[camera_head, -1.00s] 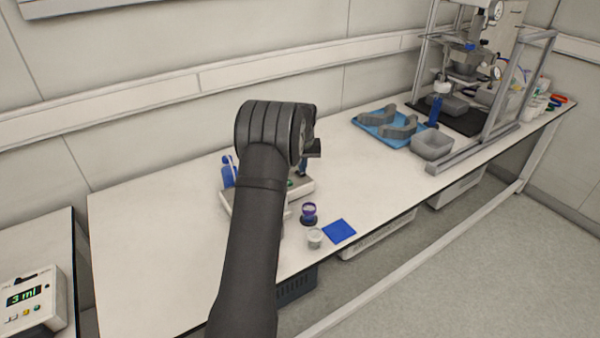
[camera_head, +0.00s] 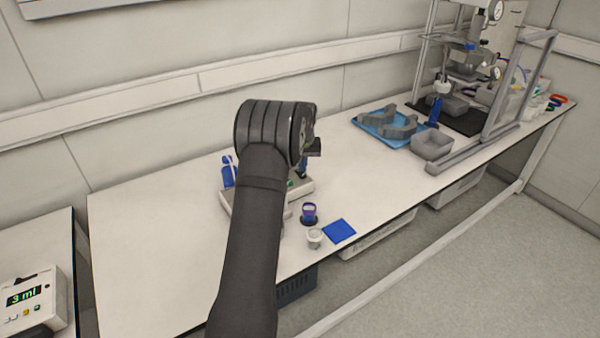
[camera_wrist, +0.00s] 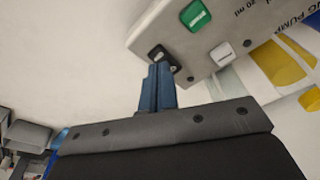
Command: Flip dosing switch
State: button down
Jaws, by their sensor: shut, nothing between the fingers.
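The white dosing pump (camera_wrist: 225,25) fills the upper right of the wrist view, partly cropped, with "NG PUMP" and "20 ml" lettering. It carries a green switch (camera_wrist: 195,15), a white square button (camera_wrist: 222,53) and a small black switch (camera_wrist: 157,53). My gripper (camera_wrist: 159,68) is shut and empty, its blue fingertips right at the black switch and partly covering it. I cannot tell whether they touch. In the head view my arm hides most of the pump (camera_head: 304,187), and my blue fingers (camera_head: 302,171) point down over it.
A purple-topped cup (camera_head: 309,212), a small white jar (camera_head: 314,238) and a blue pad (camera_head: 339,231) lie near the front edge. A blue tray (camera_head: 370,127) and grey bin (camera_head: 432,146) are farther right.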

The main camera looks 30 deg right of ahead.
aim_at(303, 175)
notch_tip(303, 175, up, 6)
jog(key=shift+f, duration=0.2)
dwell(0.4)
notch_tip(303, 175, down, 7)
jog(key=shift+f, duration=0.1)
dwell(0.6)
jog(key=shift+r, duration=4.35)
jog(key=s+a+r+n+t, duration=0.1)
jog(key=s+a+r+n, duration=0.3)
jog(key=a+n, duration=0.1)
jog(key=shift+a+n+t+y, duration=0.4)
jog(key=shift+n, duration=0.1)
